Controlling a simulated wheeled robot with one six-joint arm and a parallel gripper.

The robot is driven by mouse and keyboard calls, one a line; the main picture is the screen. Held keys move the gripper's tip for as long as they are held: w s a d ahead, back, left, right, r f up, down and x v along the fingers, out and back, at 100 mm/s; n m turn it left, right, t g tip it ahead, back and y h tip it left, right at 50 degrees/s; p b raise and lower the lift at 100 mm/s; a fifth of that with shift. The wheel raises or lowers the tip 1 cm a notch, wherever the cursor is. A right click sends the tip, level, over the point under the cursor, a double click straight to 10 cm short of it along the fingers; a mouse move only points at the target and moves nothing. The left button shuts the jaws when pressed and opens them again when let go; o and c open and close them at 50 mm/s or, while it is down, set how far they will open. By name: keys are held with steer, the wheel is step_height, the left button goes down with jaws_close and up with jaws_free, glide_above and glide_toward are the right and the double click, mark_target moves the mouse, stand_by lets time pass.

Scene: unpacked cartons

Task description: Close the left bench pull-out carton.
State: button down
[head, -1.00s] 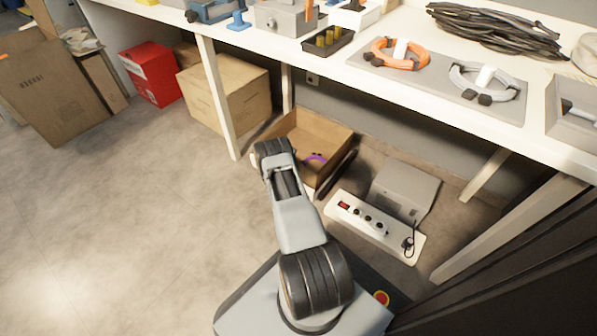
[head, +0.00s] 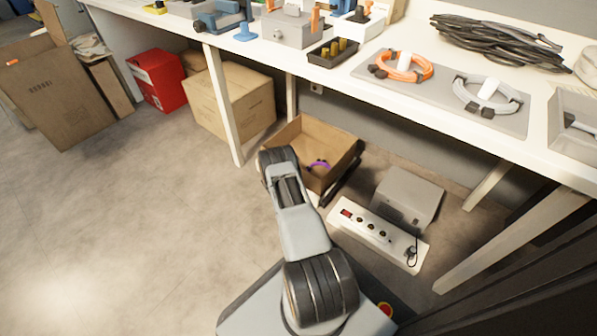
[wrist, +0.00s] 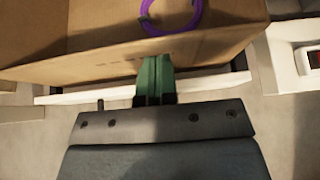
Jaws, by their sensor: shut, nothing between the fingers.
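The pull-out carton (head: 325,137) is an open-topped brown box under the bench, standing out on its dark runner, with a purple cable coil (head: 319,165) inside. In the wrist view its near wall (wrist: 95,66) runs across the picture, and the purple coil (wrist: 172,18) lies behind it. My gripper (wrist: 155,62) is shut and empty, its green fingertips at the outer face of that wall, seemingly touching or very near it. In the head view my arm hides the gripper and part of the carton's front.
A white power strip (head: 378,234) and a grey box (head: 408,196) lie right of the carton. A bench leg (head: 224,105), a closed carton (head: 232,100) and a red box (head: 158,80) stand to the left. The floor (head: 130,220) at left is clear.

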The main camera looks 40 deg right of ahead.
steer(key=a+f+p+v, duration=0.1)
steer(key=p+v, duration=0.4)
steer(key=v, duration=0.7)
steer(key=a+r+m+g+y+p, duration=0.1)
steer(key=a+r+m+p, duration=0.3)
steer(key=r, duration=1)
steer(key=s+a+r+m+y+p, duration=0.1)
steer(key=r+m+p, duration=0.2)
steer(key=r+p, duration=0.75)
steer(key=a+r+m+g+y+p, duration=0.1)
steer(key=a+r+m+p, duration=0.15)
steer(key=r, duration=1.55)
steer(key=s+a+r+m+t+y+p, duration=0.1)
steer(key=s+a+r+m+y+p, duration=0.2)
steer(key=r, duration=0.9)
steer(key=s+a+r+m+t+y+p, duration=0.1)
steer(key=s+a+r+m+y+p, duration=0.2)
steer(key=s+a+r+p, duration=0.6)
steer(key=s+a+r+m+t+y+p, duration=0.1)
steer(key=s+a+r+m+p, duration=0.3)
steer(key=r, duration=1.1)
steer(key=s+a+y+p, duration=0.1)
steer(key=s+a+p, duration=0.1)
steer(key=a+p, duration=0.1)
steer(key=shift+s+t+y, duration=0.35)
steer(key=shift+t+y, duration=0.05)
steer(key=shift+a+r, duration=0.1)
steer(key=shift+a, duration=0.05)
